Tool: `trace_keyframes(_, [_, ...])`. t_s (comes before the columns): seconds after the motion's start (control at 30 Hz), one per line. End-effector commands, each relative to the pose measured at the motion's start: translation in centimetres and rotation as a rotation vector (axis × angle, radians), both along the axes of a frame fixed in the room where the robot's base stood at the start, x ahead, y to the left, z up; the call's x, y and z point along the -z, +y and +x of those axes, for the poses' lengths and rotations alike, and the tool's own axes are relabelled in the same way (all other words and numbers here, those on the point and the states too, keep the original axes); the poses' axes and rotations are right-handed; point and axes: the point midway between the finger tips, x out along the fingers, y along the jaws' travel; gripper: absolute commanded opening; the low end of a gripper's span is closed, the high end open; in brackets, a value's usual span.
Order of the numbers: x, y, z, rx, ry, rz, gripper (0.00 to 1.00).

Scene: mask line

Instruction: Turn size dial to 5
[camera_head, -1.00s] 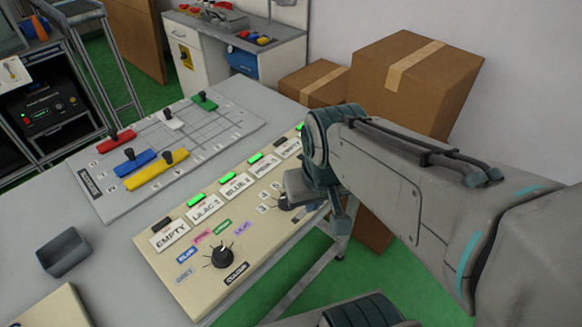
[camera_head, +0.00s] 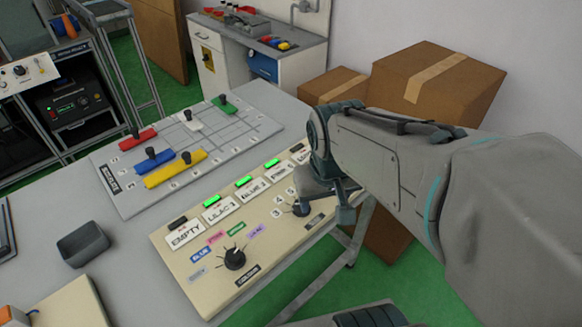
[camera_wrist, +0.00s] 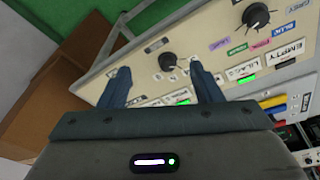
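The cream control panel (camera_head: 215,290) lies along the table's front edge. Its size dial (camera_head: 300,209) is a black knob with number labels around it, partly hidden by my gripper in the head view. My gripper (camera_wrist: 158,68) points down over the panel. In the wrist view its two dark fingers are apart and empty, and the size dial (camera_wrist: 169,60) appears between the fingertips. I cannot tell whether a finger touches the knob. The dial's setting and some of its numbers are too small or hidden to read.
A second black dial (camera_head: 235,257) with colour labels sits on the panel's near left. Label plates with green lights line the panel's back edge. A grey board (camera_head: 130,205) with coloured sliders lies behind. A dark tray (camera_head: 83,243) is at left. Cardboard boxes (camera_head: 420,95) stand behind my arm.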

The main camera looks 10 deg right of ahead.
Motion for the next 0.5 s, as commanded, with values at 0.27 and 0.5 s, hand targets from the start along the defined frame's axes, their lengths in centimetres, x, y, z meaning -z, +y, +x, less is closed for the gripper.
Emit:
trace_keyframes(0.27, [-0.1, -0.4, 6.4, -0.043, 0.114, -0.055, 0.59])
trace_keyframes(0.5, [1.9, -0.3, 11.1, -0.092, 0.187, -0.025, 0.59])
